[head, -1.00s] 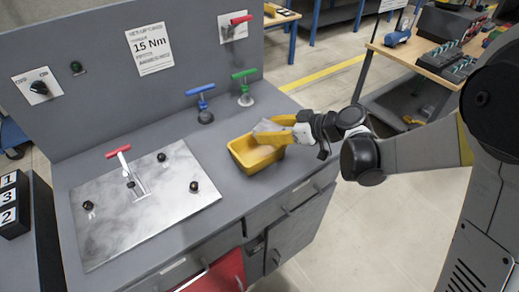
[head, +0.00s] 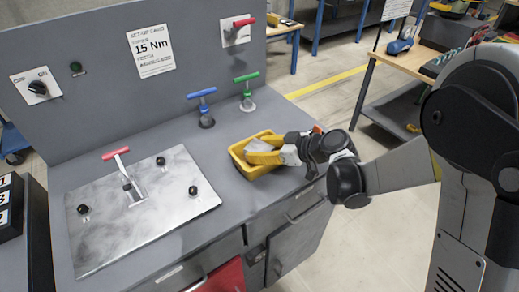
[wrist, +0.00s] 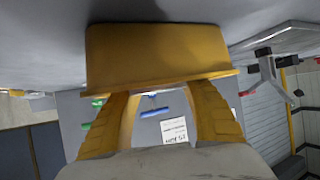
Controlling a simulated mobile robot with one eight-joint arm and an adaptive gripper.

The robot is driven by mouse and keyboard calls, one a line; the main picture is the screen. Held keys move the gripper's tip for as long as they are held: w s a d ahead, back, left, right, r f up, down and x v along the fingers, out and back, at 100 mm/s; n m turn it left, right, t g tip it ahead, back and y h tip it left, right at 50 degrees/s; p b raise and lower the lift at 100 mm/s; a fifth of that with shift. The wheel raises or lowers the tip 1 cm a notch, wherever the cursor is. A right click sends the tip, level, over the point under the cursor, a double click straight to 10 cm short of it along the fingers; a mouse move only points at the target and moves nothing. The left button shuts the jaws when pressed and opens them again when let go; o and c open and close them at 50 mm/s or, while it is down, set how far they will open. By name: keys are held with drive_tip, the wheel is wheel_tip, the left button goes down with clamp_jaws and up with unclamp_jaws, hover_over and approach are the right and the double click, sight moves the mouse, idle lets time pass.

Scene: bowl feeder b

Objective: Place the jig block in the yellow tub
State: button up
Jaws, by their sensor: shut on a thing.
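The yellow tub (head: 236,161) stands on the grey bench near its right end. In the wrist view, the tub (wrist: 155,45) is upside down, with its outer wall and rim across the top. My gripper (head: 256,157) reaches in from the right, its yellow fingers tilted down at the tub. It is shut on the pale grey jig block (head: 245,147), which is at the tub's opening, partly behind the fingers. I cannot tell whether the block touches the tub's floor. In the wrist view, the rim hides the fingertips, and I cannot make out the block for certain.
A blue-handled clamp (head: 203,107) and a green-handled clamp (head: 247,93) stand behind the tub. A metal plate (head: 150,225) with a red-handled clamp (head: 122,168) and black knobs lies to the left. Bare bench lies between plate and tub.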

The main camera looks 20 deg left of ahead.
drive_tip(key=shift+s+f+b, duration=0.1)
drive_tip(key=shift+f+b, duration=0.3)
drive_tip(key=shift+d, duration=0.1)
drive_tip(key=o, duration=1.4)
drive_tip(key=shift+r+p, duration=0.35)
drive_tip(key=shift+p, duration=0.15)
drive_tip(key=p+v, duration=0.3)
drive_tip(key=v, duration=0.9)
drive_tip(key=shift+r+p, duration=0.25)
drive_tip(key=shift+p, duration=0.1)
